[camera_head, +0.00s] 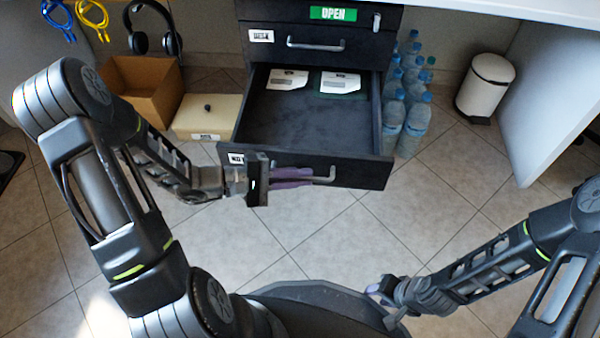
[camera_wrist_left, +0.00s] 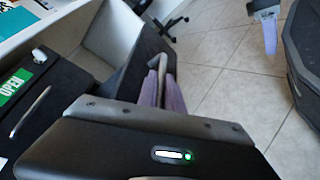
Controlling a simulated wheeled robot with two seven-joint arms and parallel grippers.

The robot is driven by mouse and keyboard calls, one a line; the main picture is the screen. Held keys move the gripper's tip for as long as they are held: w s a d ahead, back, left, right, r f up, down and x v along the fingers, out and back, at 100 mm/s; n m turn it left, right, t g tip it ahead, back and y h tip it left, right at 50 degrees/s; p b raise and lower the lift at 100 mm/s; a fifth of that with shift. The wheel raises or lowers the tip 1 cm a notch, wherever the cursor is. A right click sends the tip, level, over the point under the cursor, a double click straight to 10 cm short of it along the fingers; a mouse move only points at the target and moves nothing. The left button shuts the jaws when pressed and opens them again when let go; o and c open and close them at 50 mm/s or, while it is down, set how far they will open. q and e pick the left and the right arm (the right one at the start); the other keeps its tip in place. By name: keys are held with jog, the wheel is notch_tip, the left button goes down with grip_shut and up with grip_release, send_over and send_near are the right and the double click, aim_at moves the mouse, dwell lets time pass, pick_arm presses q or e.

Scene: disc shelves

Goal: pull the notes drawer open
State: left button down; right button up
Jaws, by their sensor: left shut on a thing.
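The dark drawer (camera_head: 300,128) is pulled out of the cabinet in the head view, with its inside showing. A small white label (camera_head: 236,158) is at the left of its front; its text is too small to read. My left gripper (camera_head: 300,178) is at the drawer front, its purple fingers shut on the metal handle (camera_head: 326,178). In the left wrist view the purple fingers (camera_wrist_left: 163,92) are around the handle (camera_wrist_left: 161,66). My right gripper (camera_head: 378,290) is low at the right, away from the drawer, partly hidden; its jaw state is unclear.
Two white cards (camera_head: 340,83) lie at the back of the drawer. Above is a closed drawer (camera_head: 318,43) under a green OPEN sign (camera_head: 333,13). Water bottles (camera_head: 408,125) stand right of the cabinet, a box (camera_head: 207,117) left, a white bin (camera_head: 485,88) further right. The floor in front is clear.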

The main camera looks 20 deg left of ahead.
pick_arm(q)
jog(key=c, duration=1.5)
grip_release()
jog(key=shift+a, duration=0.1)
jog(key=p+v, duration=0.2)
jog(key=v, duration=0.5)
jog(key=shift+s+a+r, duration=0.1)
jog(key=shift+s+a, duration=0.15)
